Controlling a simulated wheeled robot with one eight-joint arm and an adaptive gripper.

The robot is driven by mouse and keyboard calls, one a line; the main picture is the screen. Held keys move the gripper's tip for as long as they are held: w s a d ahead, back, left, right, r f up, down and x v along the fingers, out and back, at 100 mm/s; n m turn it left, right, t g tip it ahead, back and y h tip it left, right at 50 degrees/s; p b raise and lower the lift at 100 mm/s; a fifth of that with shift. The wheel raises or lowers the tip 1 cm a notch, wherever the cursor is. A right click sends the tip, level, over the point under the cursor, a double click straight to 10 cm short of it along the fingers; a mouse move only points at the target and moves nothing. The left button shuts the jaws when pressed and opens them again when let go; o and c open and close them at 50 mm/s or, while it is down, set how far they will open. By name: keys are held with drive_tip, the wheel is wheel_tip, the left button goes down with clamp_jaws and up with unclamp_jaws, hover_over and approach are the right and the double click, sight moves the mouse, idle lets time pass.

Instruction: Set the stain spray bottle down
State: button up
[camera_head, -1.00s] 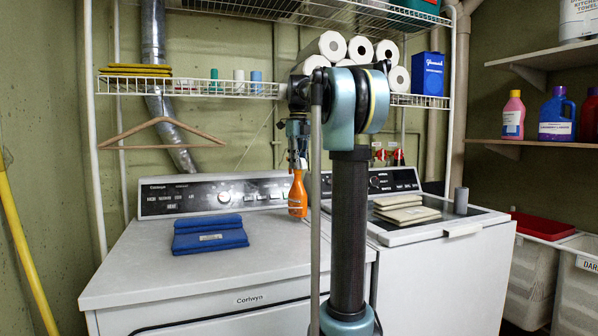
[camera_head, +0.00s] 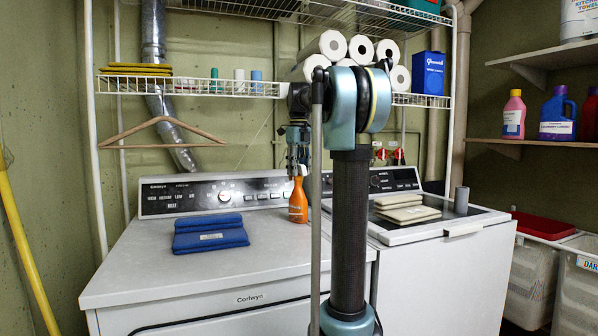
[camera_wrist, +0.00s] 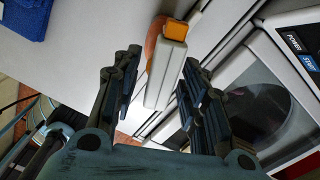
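The stain spray bottle (camera_head: 298,207) is orange and stands upright on the white top of the left machine (camera_head: 140,262), towards its back right. In the wrist view its white spray head (camera_wrist: 168,65) with an orange tip shows between my fingers. My gripper (camera_head: 298,168) is directly above the bottle, pointing down. In the wrist view my gripper (camera_wrist: 162,68) is open, with a gap on each side of the spray head. The fingers partly hide the bottle's top in the head view.
Folded blue cloths (camera_head: 210,234) lie left of the bottle. The control panel (camera_head: 215,193) rises behind it. The right machine (camera_head: 440,232) carries folded beige cloths (camera_head: 405,208) and a grey cylinder (camera_head: 461,200). A wire shelf (camera_head: 190,88) hangs above. The front left of the top is clear.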

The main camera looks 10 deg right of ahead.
drive_tip(key=shift+r, duration=0.1)
drive_tip(key=shift+r, duration=3.75)
